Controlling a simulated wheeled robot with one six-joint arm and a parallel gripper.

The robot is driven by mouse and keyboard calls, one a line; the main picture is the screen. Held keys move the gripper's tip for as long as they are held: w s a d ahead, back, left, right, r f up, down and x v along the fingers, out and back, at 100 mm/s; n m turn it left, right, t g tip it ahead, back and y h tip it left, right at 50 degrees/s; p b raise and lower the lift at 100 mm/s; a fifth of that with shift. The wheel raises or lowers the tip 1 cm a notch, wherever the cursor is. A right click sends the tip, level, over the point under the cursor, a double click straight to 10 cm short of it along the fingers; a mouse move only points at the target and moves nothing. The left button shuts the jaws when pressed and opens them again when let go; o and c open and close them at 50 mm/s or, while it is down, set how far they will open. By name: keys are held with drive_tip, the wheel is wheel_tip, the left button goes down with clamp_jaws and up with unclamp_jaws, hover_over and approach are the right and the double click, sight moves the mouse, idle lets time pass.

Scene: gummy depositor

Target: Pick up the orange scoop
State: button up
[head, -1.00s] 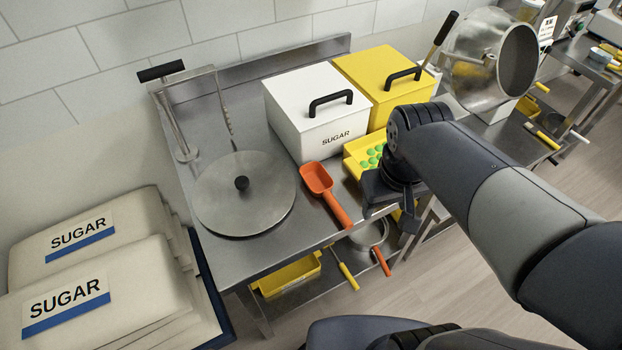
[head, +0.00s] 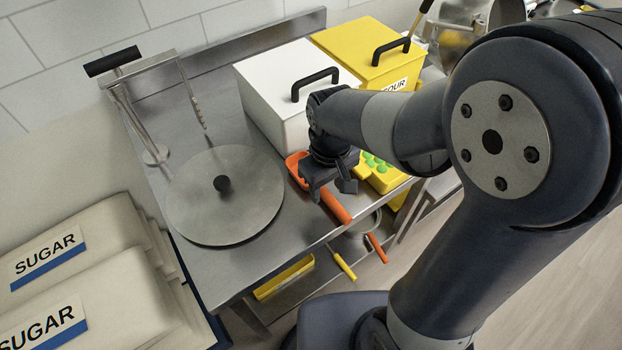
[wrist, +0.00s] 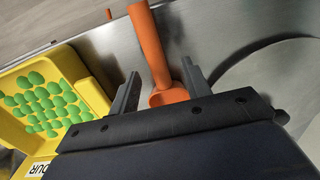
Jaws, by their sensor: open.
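The orange scoop (head: 335,207) lies on the steel table near its front edge, with its handle toward the front. My gripper (head: 334,192) is over the scoop in the head view and hides part of its bowl and neck. In the wrist view the scoop's handle (wrist: 150,45) runs up between the two fingers of my gripper (wrist: 161,82), with one finger on each side. The fingers are apart and open. Part of the bowl (wrist: 168,97) shows below; the gripper body hides the rest. I cannot tell whether the fingers touch the scoop.
A yellow tray of green gummies (wrist: 10,75) is close beside my gripper. A round steel lid (head: 226,205) lies to the left. A white bin (head: 270,100) and a yellow bin (head: 345,45) stand behind. Sugar sacks (head: 95,225) are at the left.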

sight(329, 196)
drive_tip(key=shift+d+f, duration=0.15)
drive_tip(key=shift+f, duration=0.85)
drive_tip(key=shift+d+f, duration=0.1)
drive_tip(key=shift+f, duration=0.85)
drive_tip(key=shift+c, duration=0.4)
clamp_jaws()
